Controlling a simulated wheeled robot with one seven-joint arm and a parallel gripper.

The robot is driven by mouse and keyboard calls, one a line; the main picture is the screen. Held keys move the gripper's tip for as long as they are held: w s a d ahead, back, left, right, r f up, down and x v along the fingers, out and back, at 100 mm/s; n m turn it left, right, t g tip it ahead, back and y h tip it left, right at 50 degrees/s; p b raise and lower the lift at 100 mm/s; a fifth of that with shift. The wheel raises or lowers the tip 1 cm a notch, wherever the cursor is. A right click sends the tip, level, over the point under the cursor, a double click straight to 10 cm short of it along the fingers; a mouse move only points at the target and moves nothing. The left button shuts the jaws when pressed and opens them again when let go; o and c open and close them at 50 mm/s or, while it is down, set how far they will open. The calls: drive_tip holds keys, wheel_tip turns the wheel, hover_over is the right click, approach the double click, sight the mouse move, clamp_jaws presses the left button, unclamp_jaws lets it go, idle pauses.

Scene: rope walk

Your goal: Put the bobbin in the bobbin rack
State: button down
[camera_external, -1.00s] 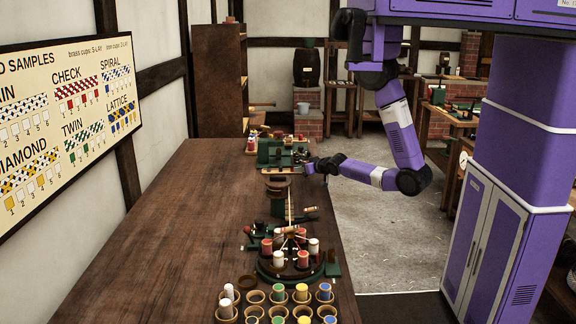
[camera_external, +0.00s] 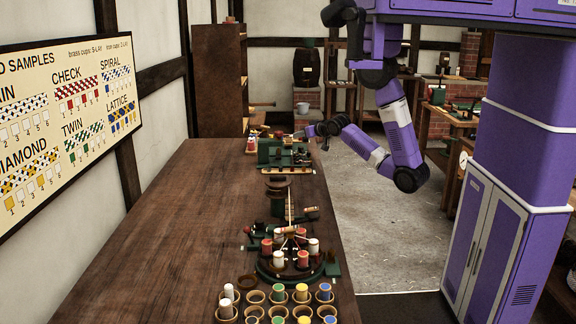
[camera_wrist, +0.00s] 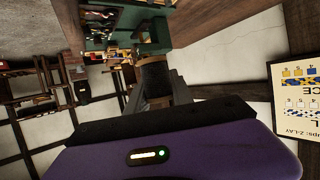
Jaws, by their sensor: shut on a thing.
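My gripper (camera_external: 304,132) is over the far end of the long bench, just above and beside a green machine-like fixture (camera_external: 270,152). In the wrist view my gripper (camera_wrist: 158,92) is shut on a dark, short cylinder with a brownish end (camera_wrist: 153,75), apparently the bobbin. Its far end is partly hard to make out. In the external view the held thing is too small to tell clearly. I cannot tell for sure which fixture is the bobbin rack; the green fixture beside my gripper also shows in the wrist view (camera_wrist: 125,30).
A round stand with red and white bobbins (camera_external: 285,268) is nearer along the bench (camera_external: 160,230). Several cups with coloured bobbins (camera_external: 278,293) stand at the near end. A red-and-white item (camera_external: 252,144) is left of the green fixture. The bench's left side is clear.

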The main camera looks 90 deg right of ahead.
drive_tip(key=w+a+f+n+t+y, duration=0.2)
drive_tip(key=w+a+n+t+y, duration=0.25)
drive_tip(key=w+a, duration=1.7)
drive_tip(key=w+a+f+n+y, duration=0.2)
drive_tip(key=w+a, duration=0.3)
drive_tip(key=a, duration=0.7)
drive_tip(key=shift+f+n, duration=0.35)
drive_tip(key=shift+f, duration=0.35)
drive_tip(key=shift+a, duration=0.15)
